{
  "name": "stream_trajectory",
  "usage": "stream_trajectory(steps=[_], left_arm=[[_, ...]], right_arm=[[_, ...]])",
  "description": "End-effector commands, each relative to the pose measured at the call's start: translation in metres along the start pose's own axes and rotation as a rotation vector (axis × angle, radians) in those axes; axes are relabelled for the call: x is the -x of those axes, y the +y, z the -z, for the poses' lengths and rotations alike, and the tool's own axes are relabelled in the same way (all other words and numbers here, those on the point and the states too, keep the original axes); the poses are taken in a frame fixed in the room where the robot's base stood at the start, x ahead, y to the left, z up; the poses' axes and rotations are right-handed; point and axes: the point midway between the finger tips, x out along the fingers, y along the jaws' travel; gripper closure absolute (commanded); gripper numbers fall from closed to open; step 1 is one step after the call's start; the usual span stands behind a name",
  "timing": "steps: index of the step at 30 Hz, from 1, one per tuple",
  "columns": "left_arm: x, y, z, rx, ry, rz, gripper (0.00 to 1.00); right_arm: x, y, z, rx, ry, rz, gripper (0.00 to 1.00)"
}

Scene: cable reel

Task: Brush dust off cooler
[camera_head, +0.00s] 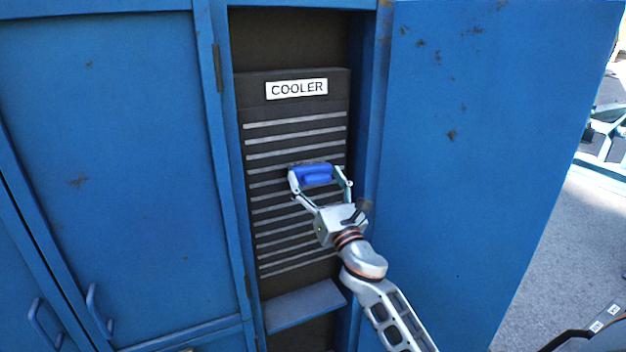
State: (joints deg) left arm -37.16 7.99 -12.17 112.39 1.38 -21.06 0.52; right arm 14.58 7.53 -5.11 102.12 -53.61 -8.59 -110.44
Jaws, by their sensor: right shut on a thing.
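The cooler (300,118) is a tall dark box with pale horizontal slats and a white label reading COOLER (296,89). It stands inside an open blue cabinet. My right gripper (320,180) is in front of the cooler's slats, around the middle of its height. It is shut on a blue brush (317,174), one finger on each side. The brush's dark far side is close to the slats; I cannot tell whether it touches them. I cannot make out dust on the slats. My left gripper is not in view.
The open cabinet door (480,150) is at the right, blue with dark spots. A closed blue door (110,170) is at the left, with handles (98,310) low down.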

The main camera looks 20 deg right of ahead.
Motion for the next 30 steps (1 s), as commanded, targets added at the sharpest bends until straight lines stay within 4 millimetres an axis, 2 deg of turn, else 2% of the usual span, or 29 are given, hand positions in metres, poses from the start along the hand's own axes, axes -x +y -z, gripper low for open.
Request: stream_trajectory(steps=[5,15,23,30], left_arm=[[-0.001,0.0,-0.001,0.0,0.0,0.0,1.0],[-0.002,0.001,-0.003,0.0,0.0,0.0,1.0],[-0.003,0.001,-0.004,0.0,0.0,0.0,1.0],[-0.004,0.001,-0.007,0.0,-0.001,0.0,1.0]], right_arm=[[0.0,0.007,0.0,0.0,-0.001,0.001,0.58],[0.002,0.034,0.002,-0.003,0.0,0.0,0.58],[0.003,0.043,0.002,-0.001,-0.001,0.0,0.58],[0.003,0.061,0.004,-0.003,-0.001,0.0,0.58]])
